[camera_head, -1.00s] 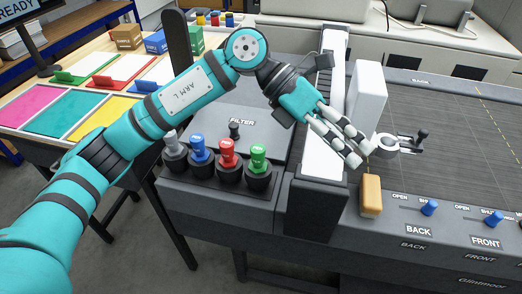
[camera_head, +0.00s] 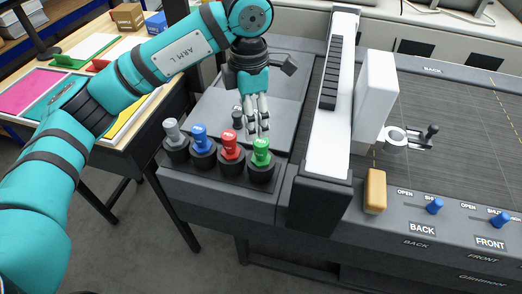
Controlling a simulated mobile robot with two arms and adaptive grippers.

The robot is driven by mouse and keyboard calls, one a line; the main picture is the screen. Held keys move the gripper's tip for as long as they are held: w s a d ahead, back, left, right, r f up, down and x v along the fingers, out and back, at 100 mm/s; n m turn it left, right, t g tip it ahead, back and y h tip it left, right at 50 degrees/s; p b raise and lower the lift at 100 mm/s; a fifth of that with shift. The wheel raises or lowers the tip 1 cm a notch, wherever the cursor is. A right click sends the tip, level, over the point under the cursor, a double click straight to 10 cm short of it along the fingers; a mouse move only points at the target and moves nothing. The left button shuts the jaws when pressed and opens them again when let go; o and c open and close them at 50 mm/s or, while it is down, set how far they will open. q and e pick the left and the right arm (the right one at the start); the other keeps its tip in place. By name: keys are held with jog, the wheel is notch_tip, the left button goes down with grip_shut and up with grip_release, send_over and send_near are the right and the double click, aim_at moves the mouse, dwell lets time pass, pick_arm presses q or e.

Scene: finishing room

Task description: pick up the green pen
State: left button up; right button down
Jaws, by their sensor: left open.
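The green pen (camera_head: 261,151) stands upright in the rightmost black holder of a row at the front of the dark machine. A red pen (camera_head: 231,145), a blue pen (camera_head: 201,139) and a grey pen (camera_head: 172,132) stand in the holders to its left. My left gripper (camera_head: 258,126) points down just behind and above the green pen, its fingers open and empty. In this view the fingertips end close to the pen's top; I cannot tell whether they touch it. My right gripper is not in view.
A black knob (camera_head: 237,118) stands behind the pens. A white gantry (camera_head: 334,130) rises to the right, with an orange block (camera_head: 375,191) and blue switches (camera_head: 434,205) beyond it. A table with coloured sheets (camera_head: 34,92) lies at the left.

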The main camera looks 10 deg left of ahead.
aim_at(260, 141)
pick_arm(q)
jog(key=f+p, duration=0.1)
jog(key=f, duration=0.1)
jog(key=d+f+p, duration=0.1)
jog(key=f, duration=0.2)
jog(key=d+f+p, duration=0.1)
jog(key=f, duration=0.1)
jog(key=shift+w+f, duration=0.15)
jog(key=shift+a+f, duration=0.15)
jog(key=shift+f, duration=0.15)
grip_shut()
